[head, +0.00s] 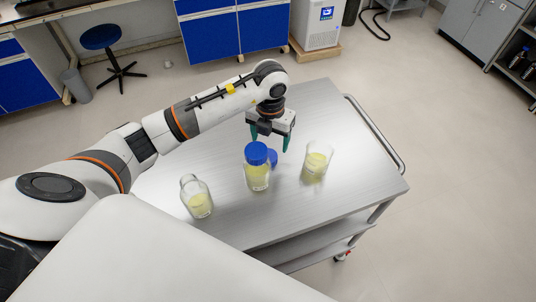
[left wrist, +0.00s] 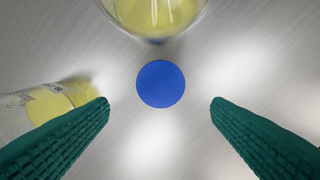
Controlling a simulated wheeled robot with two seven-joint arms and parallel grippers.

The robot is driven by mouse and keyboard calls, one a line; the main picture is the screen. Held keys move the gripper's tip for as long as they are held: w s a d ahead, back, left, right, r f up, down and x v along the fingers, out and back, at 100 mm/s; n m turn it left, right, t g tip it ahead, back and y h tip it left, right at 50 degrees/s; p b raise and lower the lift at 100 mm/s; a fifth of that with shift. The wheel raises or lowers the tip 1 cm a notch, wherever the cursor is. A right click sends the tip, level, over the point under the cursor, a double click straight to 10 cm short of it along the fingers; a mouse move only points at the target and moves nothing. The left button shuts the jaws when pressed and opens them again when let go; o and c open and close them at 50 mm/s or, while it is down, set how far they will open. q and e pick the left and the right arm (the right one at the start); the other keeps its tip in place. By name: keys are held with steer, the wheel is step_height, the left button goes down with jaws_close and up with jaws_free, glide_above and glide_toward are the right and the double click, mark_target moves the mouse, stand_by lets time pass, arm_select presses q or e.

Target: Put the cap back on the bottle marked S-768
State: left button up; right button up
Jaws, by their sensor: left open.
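A loose blue cap (head: 273,157) lies on the cart top, partly hidden behind a blue-capped bottle (head: 257,177) of yellow liquid. An open bottle (head: 198,200) with yellow liquid stands upright at the front left, without a cap. I cannot read any label, so I cannot tell which bottle is S-768. My left gripper (head: 270,138) is open and empty, pointing down above the loose cap. In the left wrist view the cap (left wrist: 160,84) lies flat between and just beyond the teal fingertips (left wrist: 159,103). My right gripper is not in view.
A glass beaker (head: 317,160) of yellow liquid stands right of the cap. In the left wrist view, one glass vessel (left wrist: 155,18) is close beyond the cap and another (left wrist: 50,105) is beside the left finger. The metal cart (head: 340,200) is clear at its right.

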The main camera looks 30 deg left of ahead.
mark_target(269, 154)
arm_select(q)
steer(key=shift+f, duration=0.1)
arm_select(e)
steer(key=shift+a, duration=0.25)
arm_select(q)
steer(key=shift+f, duration=0.15)
steer(key=f, duration=0.1)
steer(key=f+p, duration=0.2)
steer(key=shift+s+f, duration=0.25)
steer(key=shift+f, duration=0.7)
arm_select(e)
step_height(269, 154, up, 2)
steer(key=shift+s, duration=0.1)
arm_select(q)
steer(key=shift+c, duration=0.2)
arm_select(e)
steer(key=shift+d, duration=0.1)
arm_select(q)
steer(key=c, duration=1)
